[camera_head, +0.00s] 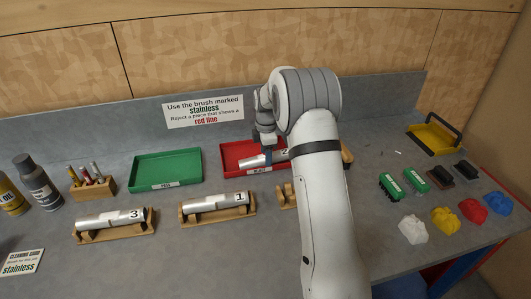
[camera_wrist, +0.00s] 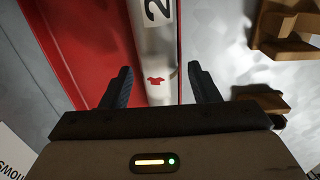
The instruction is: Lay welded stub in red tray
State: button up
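The welded stub, a silver tube labelled 2 (camera_head: 276,157), lies at the right part of the red tray (camera_head: 232,164) in the head view. In the wrist view the stub (camera_wrist: 158,50) lies along the tray's right side, with a red mark near its close end. The red tray floor (camera_wrist: 95,45) shows to its left. My gripper (camera_wrist: 160,88) is open, with one finger on each side of the stub and a visible gap to each. In the head view my gripper (camera_head: 267,150) is at the stub, and my arm hides part of the area to its right.
A green tray (camera_head: 166,169) stands empty to the left. Tubes 3 (camera_head: 112,219) and 1 (camera_head: 215,202) rest on wooden cradles in front. A partly hidden wooden cradle (camera_head: 288,197) stands near my arm. Brushes (camera_head: 394,186) and coloured lumps (camera_head: 443,218) are on the right.

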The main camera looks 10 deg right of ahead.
jog(key=shift+o, duration=0.2)
notch_tip(320, 180, up, 12)
jog(key=s+r+m, duration=0.3)
jog(key=s+r, duration=0.3)
jog(key=s, duration=0.1)
jog(key=s+a+f+m+t, duration=0.1)
jog(key=s+m, duration=0.6)
jog(key=s, duration=0.8)
jog(key=s+a+f+m+t, duration=0.2)
jog(key=s+m, duration=0.6)
jog(key=s, duration=0.8)
jog(key=shift+s+b, duration=0.3)
jog(key=shift+c, duration=0.2)
